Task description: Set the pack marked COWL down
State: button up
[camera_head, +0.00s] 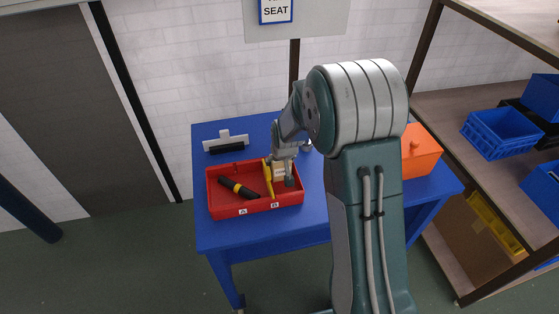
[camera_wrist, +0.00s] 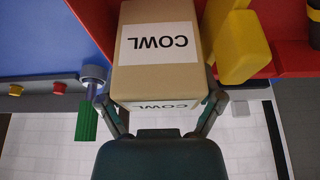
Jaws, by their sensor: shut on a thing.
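The COWL pack (camera_wrist: 160,50) is a tan box with white labels, which read upside down in the wrist view. My gripper (camera_wrist: 160,108) is shut on it, one finger at each side. In the head view the pack (camera_head: 278,172) shows partly behind my gripper (camera_head: 287,170), at the right-hand end of the red tray (camera_head: 228,213), by the label B. A yellow piece (camera_head: 267,180) stands close beside the pack; it also shows in the wrist view (camera_wrist: 240,48). I cannot tell whether the pack's underside touches the tray floor.
The tray stands on a blue table (camera_head: 225,238). A black-and-yellow tool (camera_head: 238,188) lies in its left part. A white-and-black piece (camera_head: 226,143) lies behind it. An orange box (camera_head: 420,155) is at the right. A green-ended piece (camera_wrist: 87,120) is near my finger.

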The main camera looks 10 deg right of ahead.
jog(key=o, duration=1)
jog(key=shift+d, duration=0.15)
jog(key=shift+r, duration=0.1)
jog(key=shift+s+a+r, duration=0.1)
jog(key=shift+a+r, duration=0.1)
jog(key=shift+r, duration=0.1)
jog(key=s+r, duration=1.7)
jog(key=r, duration=0.4)
jog(key=s+r+t, duration=0.1)
jog(key=s, duration=1.3)
jog(key=shift+r, duration=0.4)
jog(key=shift+d, duration=0.1)
